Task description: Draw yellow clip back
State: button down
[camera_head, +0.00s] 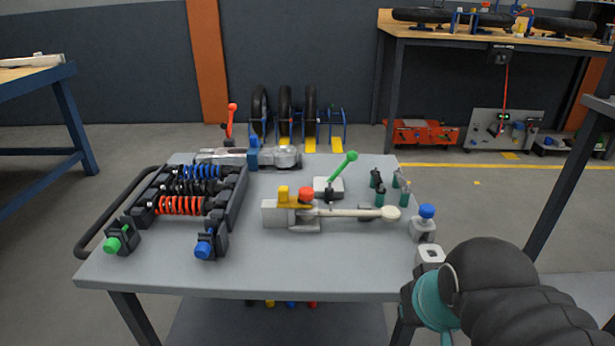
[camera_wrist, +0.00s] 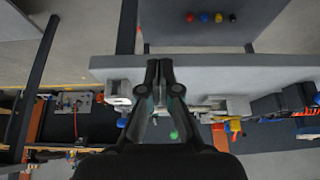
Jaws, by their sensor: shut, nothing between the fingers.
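The yellow clip (camera_head: 284,195) sits upright on a grey block at the left end of a fixture on the table. A red knob (camera_head: 306,194) stands just right of it, and a pale lever (camera_head: 350,212) runs right to a round end. A small yellow patch in the wrist view (camera_wrist: 233,126) may be the same clip. My gripper (camera_wrist: 160,66) is shut and empty, its fingertips together near the table's edge in the wrist view. In the head view my arm is at the lower right, well away from the clip; the fingertips cannot be made out.
A black rack with coil springs (camera_head: 180,206) fills the table's left side. A green-handled lever (camera_head: 342,165) stands behind the fixture. Small green-bodied posts (camera_head: 405,193) and a blue-knobbed block (camera_head: 425,222) stand at the right. The grey table's front strip (camera_head: 300,268) is clear.

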jog(key=w+a+r+m+g+y, duration=0.1)
jog(key=w+a+r+m+y, duration=0.2)
jog(key=w+m, duration=0.3)
jog(key=w+a+r+m+g+y+p, duration=0.1)
jog(key=w+r+m, duration=0.4)
jog(key=w, duration=0.8)
jog(key=w+a+r+m+g+y+p, duration=0.1)
jog(key=w+a+r+m+g+y, duration=0.2)
jog(key=w+a+r+m+y, duration=0.2)
jog(key=w+m, duration=0.2)
jog(key=w, duration=0.2)
jog(key=shift+w, duration=0.35)
jog(key=shift+f, duration=0.1)
jog(key=x, duration=1)
jog(key=shift+s+a+b, duration=0.1)
jog(key=shift+s+b, duration=0.05)
jog(key=shift+b, duration=0.25)
